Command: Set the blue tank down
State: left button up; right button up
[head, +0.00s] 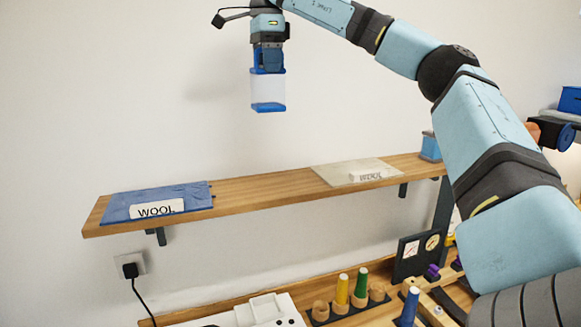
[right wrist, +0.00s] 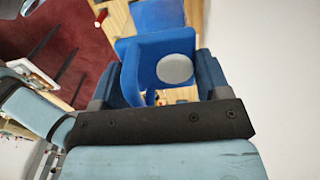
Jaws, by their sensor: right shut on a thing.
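The blue tank (head: 268,107) has a blue base, a broad pale band and a blue top. My right gripper (head: 268,68) is shut on its top and holds it upright in the air, well above the wooden shelf. In the right wrist view the blue tank (right wrist: 147,72) sits between the fingers of my right gripper (right wrist: 160,80), with a pale round disc on it. My left gripper is in neither view.
The shelf (head: 262,186) bears a blue WOOL swatch (head: 130,204), a cream WOOL swatch (head: 345,168) and a small blue box (head: 430,147) at its right end. Bare wood lies between the swatches. Below are coloured pegs (head: 361,283) and a gauge panel (head: 410,256).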

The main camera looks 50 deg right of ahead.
aim_at(268, 77)
jog(key=f, duration=0.3)
jog(key=shift+s+a+f, duration=0.1)
jog(key=shift+s+f, duration=0.05)
jog(key=shift+s, duration=0.05)
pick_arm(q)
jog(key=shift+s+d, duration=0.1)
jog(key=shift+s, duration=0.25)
pick_arm(e)
notch_tip(268, 77, down, 16)
jog(key=shift+w+f, duration=0.2)
jog(key=shift+w, duration=0.05)
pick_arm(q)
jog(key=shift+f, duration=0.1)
pick_arm(e)
jog(key=shift+f, duration=0.15)
jog(key=o, duration=1.4)
jog(key=shift+c, duration=0.2)
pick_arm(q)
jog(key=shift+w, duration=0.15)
